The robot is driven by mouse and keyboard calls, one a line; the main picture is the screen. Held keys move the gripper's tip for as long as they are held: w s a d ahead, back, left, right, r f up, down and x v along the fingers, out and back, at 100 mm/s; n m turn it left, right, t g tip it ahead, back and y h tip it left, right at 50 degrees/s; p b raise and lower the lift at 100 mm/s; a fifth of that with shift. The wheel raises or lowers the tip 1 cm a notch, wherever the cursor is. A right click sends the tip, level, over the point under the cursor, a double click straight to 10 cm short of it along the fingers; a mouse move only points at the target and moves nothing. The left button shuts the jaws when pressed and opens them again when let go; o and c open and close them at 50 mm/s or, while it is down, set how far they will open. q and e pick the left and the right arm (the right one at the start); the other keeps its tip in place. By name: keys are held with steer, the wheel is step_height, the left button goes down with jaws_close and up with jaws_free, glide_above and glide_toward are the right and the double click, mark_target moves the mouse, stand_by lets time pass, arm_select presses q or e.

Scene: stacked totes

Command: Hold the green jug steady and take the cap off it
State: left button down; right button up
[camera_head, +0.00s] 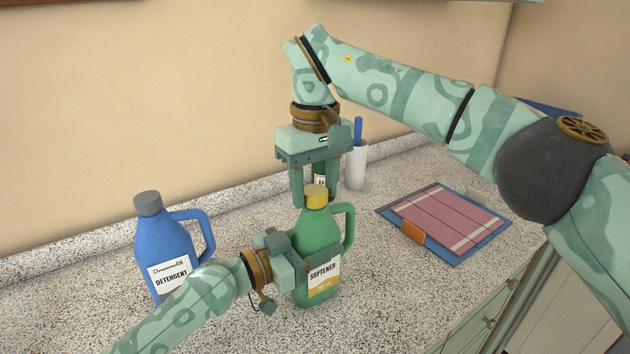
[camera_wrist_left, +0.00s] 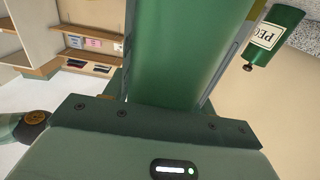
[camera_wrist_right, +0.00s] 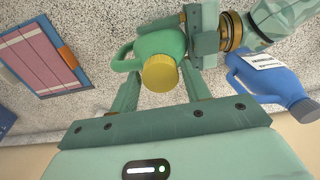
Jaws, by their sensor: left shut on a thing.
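The green softener jug (camera_head: 318,232) stands upright on the speckled counter, its yellow cap (camera_head: 316,194) on top. My left gripper (camera_head: 306,262) is shut on the jug's body from the left; the jug's green side (camera_wrist_left: 180,50) fills the middle of the left wrist view. My right gripper (camera_head: 315,203) points down over the jug, open, with its fingers apart on either side of the cap. In the right wrist view the cap (camera_wrist_right: 160,73) shows between the finger ends, with a gap visible, and the jug's handle (camera_wrist_right: 124,58) is to its left.
A blue detergent jug (camera_head: 165,240) with a grey cap stands left of the green jug. A small dark green bottle (camera_wrist_left: 273,37) and a white cup (camera_head: 356,165) holding a blue item are behind.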

steer(key=c, duration=0.7)
steer(key=n, duration=1.3)
steer(key=shift+n, duration=0.3)
steer(key=n, duration=0.6)
steer(key=shift+r, duration=0.1)
steer(key=n, duration=2.1)
steer(key=shift+n, duration=0.3)
steer(key=n, duration=0.5)
steer(key=shift+n, duration=0.4)
steer(key=n, duration=0.7)
steer(key=shift+r, duration=0.25)
